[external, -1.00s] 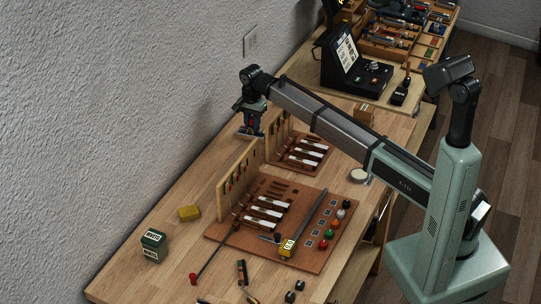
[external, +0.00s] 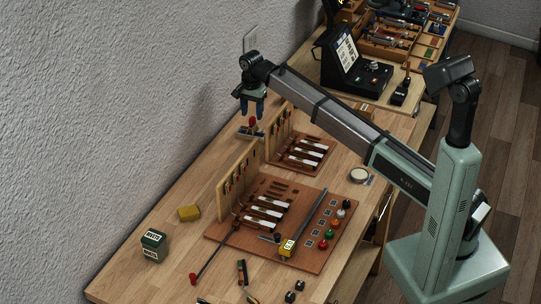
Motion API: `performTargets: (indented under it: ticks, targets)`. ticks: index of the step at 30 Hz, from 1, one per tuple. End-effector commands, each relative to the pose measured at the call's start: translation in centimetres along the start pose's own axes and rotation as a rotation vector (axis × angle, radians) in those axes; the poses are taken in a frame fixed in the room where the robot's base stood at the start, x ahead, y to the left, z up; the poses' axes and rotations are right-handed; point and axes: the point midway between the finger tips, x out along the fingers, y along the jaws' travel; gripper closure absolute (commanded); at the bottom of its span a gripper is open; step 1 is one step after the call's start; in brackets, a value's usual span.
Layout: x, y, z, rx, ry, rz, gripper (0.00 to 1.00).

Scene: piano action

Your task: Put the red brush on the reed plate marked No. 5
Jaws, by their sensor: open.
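My gripper (external: 253,110) is open and empty, pointing down near the wall at the far end of the wooden rack. Just below its fingertips, and apart from them, stands a small red-topped thing (external: 252,122), which looks like the red brush. It is upright on or against a small dark plate-like piece (external: 246,134) with a pale edge. I cannot read any No. 5 mark at this size, so I cannot tell which piece is that reed plate.
A wooden rack (external: 240,170) stands beside two brown boards with white-topped parts, the larger board (external: 225,238) in front. The front left bench is mostly clear.

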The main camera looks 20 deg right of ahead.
Motion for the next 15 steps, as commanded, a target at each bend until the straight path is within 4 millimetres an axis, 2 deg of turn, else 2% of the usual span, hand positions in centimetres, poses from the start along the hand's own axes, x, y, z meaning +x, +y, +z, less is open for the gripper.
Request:
performTargets:
  ticks: [3, 7, 15]
  targets:
    - [-2.4, -0.1, 0.0, 0.0, 0.0, -0.002, 0.49]
    - [-4.4, -0.1, 0.0, 0.0, 0.001, -0.002, 0.49]
    - [-6.4, -0.1, 0.0, 0.0, 0.0, 0.0, 0.49]
